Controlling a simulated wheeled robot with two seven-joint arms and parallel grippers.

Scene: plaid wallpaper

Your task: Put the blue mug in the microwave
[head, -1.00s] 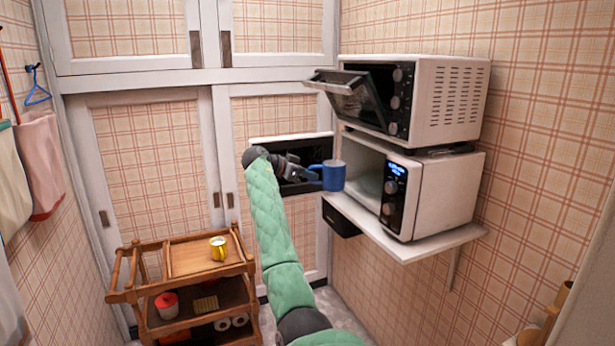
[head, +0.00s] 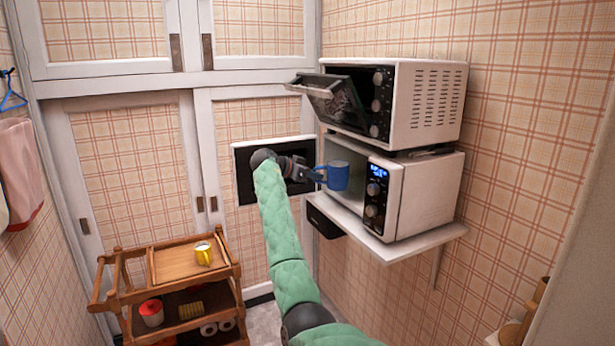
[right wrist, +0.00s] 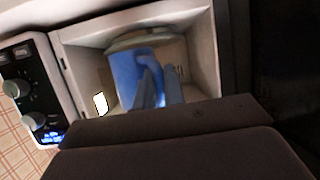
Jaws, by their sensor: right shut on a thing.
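The blue mug (head: 337,175) is held upright by my right gripper (head: 318,175), at the open front of the lower microwave (head: 412,195). In the right wrist view the mug (right wrist: 128,78) shows between the microwave's inner walls, with the right gripper's fingers (right wrist: 158,88) closed on it. The microwave cavity (right wrist: 195,60) is lit pale and holds a glass plate behind the mug. The microwave door (head: 270,165) stands wide open to the left of the cavity, behind my right arm. How deep the mug is inside is hard to tell. My left gripper does not show.
A toaster oven (head: 430,105) with its door (head: 335,100) open sits on top of the microwave. Both stand on a white wall shelf (head: 430,240). A wooden cart (head: 165,268) at lower left carries a yellow mug (head: 203,252) and has several items below.

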